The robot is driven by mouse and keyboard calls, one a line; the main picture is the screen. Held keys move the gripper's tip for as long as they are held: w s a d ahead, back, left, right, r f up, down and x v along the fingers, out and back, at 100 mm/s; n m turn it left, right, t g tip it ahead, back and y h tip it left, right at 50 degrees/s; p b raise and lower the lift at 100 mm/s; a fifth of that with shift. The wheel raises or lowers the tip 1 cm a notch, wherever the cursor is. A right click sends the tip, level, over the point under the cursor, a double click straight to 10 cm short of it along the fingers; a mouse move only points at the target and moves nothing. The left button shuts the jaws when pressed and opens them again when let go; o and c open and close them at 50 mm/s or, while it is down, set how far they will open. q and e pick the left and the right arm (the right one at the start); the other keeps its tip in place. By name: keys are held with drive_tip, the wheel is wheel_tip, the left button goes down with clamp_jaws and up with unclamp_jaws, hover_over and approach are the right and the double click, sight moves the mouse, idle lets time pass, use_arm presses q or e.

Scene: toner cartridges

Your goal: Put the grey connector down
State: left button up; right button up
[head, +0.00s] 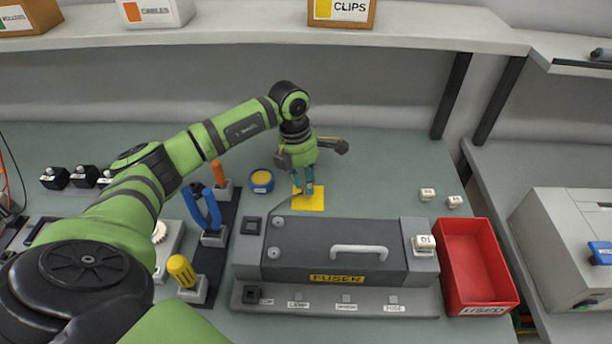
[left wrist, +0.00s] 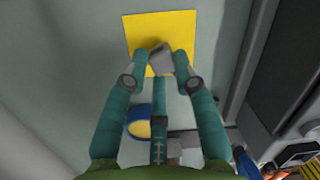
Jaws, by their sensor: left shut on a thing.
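My left gripper (head: 307,190) reaches down over a yellow square (head: 312,203) on the bench, behind the fuser unit. In the left wrist view, the left gripper (left wrist: 163,62) is shut on the grey connector (left wrist: 160,60), a small grey block between the fingertips. The yellow square (left wrist: 178,28) lies beneath it in that view. I cannot tell whether the connector touches the square. In the head view the fingers mostly hide the connector. My right gripper is not in view.
The fuser unit (head: 310,250) with its white handle stands just in front. A blue-rimmed round tin (head: 261,181) and a tool rack (head: 215,240) are to the left. A red bin (head: 474,262) stands at right. The bench right of the square is mostly clear.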

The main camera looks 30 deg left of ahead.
use_arm(q)
drive_tip(key=shift+f, duration=0.25)
drive_tip(key=o, duration=0.9)
drive_tip(key=shift+c, duration=0.2)
drive_tip(key=shift+r, duration=0.15)
wheel_tip(320, 180, up, 12)
drive_tip(key=a+b, duration=0.1)
drive_tip(key=b, duration=0.2)
drive_tip(key=shift+s+a, duration=0.35)
